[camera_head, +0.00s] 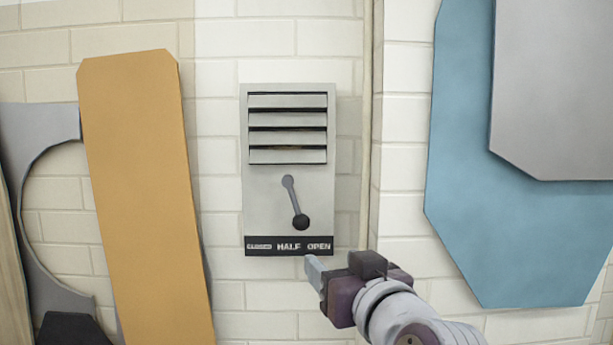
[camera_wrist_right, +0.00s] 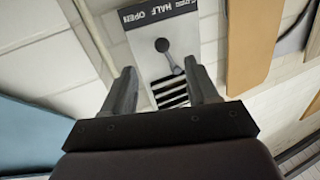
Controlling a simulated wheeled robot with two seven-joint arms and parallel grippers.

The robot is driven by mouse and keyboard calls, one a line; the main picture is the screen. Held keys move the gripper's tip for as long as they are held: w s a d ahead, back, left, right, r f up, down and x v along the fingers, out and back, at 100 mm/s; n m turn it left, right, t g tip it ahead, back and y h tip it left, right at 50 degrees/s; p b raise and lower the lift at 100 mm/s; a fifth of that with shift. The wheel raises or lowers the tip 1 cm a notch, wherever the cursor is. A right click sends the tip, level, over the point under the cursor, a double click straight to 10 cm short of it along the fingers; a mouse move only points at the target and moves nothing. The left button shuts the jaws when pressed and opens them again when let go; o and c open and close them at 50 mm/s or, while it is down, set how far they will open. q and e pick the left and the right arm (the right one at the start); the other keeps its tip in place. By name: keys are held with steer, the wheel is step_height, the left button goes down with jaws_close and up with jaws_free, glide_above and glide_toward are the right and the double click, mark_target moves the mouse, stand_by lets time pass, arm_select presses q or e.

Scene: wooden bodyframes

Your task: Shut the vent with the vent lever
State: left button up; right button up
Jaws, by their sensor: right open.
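The grey vent (camera_head: 262,215) is mounted on the brick wall, with slats in its upper half that show dark gaps. Its vent lever (camera_head: 294,202) hangs from a pivot below the slats and ends in a dark round knob. The lever tilts down and right, its knob between the HALF and OPEN labels. My right gripper (camera_head: 341,264) is open and empty, below and right of the knob, apart from it. In the right wrist view the vent (camera_wrist_right: 145,60) and knob (camera_wrist_right: 162,45) appear beyond the two spread fingers (camera_wrist_right: 159,68). My left gripper does not show.
An orange panel (camera_head: 140,200) and a grey cut-out panel (camera_head: 40,130) lean at the left. Blue (camera_head: 470,200) and grey (camera_head: 555,90) panels are at the right. A thin vertical pipe (camera_head: 366,120) runs beside the vent. The wall around the vent is clear.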

step_height(320, 180, up, 2)
glide_toward(305, 226)
steer(key=p+x, duration=0.4)
steer(key=x, duration=0.3)
steer(key=shift+w+a+r, duration=0.1)
steer(key=shift+w+r, duration=0.05)
steer(key=shift+w, duration=0.15)
steer(key=shift+w+a+p, duration=0.2)
steer(key=shift+w+p, duration=0.1)
steer(key=shift+w, duration=0.05)
steer(key=shift+w+a, duration=0.1)
steer(key=shift+w, duration=0.1)
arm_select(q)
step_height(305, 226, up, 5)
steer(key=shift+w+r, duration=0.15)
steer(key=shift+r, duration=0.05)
arm_select(e)
steer(key=shift+w, duration=0.15)
